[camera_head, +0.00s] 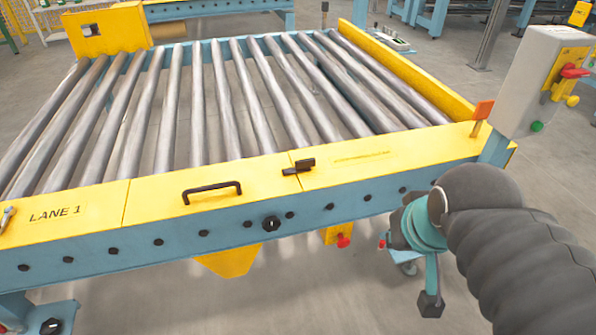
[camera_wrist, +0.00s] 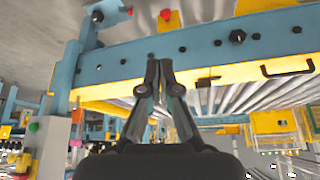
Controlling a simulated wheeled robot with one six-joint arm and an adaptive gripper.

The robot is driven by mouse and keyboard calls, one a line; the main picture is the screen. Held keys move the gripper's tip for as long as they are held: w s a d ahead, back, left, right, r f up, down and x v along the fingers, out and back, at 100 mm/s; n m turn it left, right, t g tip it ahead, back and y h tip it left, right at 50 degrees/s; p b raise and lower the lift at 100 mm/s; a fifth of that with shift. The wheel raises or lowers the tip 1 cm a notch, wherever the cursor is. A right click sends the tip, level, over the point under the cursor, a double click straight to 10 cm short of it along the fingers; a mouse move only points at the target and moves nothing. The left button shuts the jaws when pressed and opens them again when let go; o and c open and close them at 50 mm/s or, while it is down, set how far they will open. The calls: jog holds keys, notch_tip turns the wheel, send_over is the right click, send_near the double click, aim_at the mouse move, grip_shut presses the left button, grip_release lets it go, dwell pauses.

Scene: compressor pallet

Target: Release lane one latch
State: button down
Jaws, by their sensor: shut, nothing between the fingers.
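The roller lane has a yellow front cover (camera_head: 240,178) marked LANE 1 on a blue beam. A small black latch (camera_head: 298,167) sits on the cover, right of a black loop handle (camera_head: 212,190). In the wrist view, which is turned upside down, the latch (camera_wrist: 206,81) shows just right of my fingers, and the handle (camera_wrist: 288,69) is farther right. My gripper (camera_wrist: 159,64) is shut and empty, its tips in front of the beam in that view. I cannot tell the gap to the beam. In the head view my arm stands at the lower right.
A yellow bracket with a red knob (camera_head: 342,241) hangs under the beam. An orange flag (camera_head: 483,110) stands at the right corner, near a grey control box (camera_head: 535,75) with a red switch. A metal lever (camera_head: 6,217) shows at the left edge. Floor in front is open.

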jog(key=w+a+n+b, duration=0.2)
jog(key=w+a+b, duration=0.25)
jog(key=w, duration=0.55)
jog(key=n+g+y+b, duration=0.1)
jog(key=b, duration=0.1)
send_near(297, 189)
jog(key=v, duration=0.3)
jog(key=shift+w+r, duration=0.3)
jog(key=shift+d, duration=0.1)
jog(key=x, duration=0.3)
jog(key=b+x, duration=0.1)
jog(key=x, duration=0.3)
jog(key=b+x, duration=0.1)
jog(key=x, duration=0.2)
jog(key=shift+s+f, duration=0.2)
jog(key=shift+f, duration=0.1)
jog(key=w, duration=0.1)
jog(key=w+a, duration=0.1)
jog(key=w, duration=0.1)
jog(key=shift+r, duration=0.15)
jog(key=shift+w+a, duration=0.2)
jog(key=shift+w, duration=0.25)
jog(key=shift+d, duration=0.1)
